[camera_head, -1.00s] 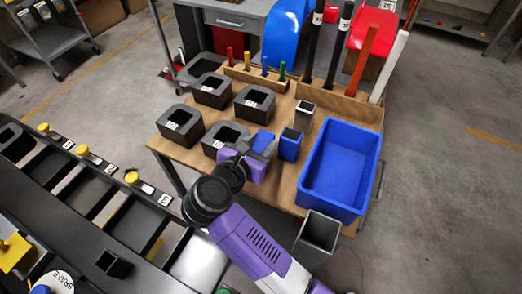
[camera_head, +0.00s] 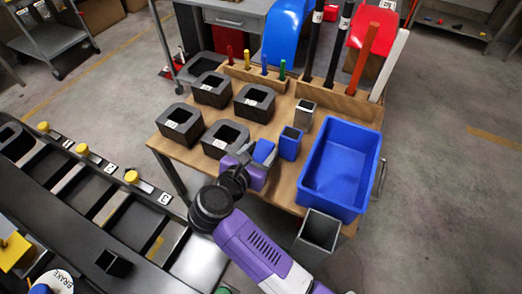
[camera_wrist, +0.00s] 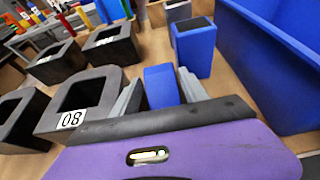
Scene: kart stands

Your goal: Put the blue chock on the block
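The blue chock (camera_head: 263,149) is a small plain blue piece at the front of the wooden table. It sits between the grey fingers of my gripper (camera_head: 260,157). In the wrist view the chock (camera_wrist: 161,86) stands upright, with a finger close against each side, so my gripper (camera_wrist: 160,98) looks shut on it. Its lower part is hidden by my gripper. Several dark hollow blocks with white labels stand on the table; the nearest block (camera_head: 222,139) is just left of my gripper. I cannot tell which one is the task's block.
A blue open-topped box (camera_head: 290,143) stands close right of the chock. A large blue bin (camera_head: 343,167) fills the table's right side. A grey metal box (camera_head: 305,112) and racks of upright rods are farther back. A dark slotted rack (camera_head: 95,205) lies at left.

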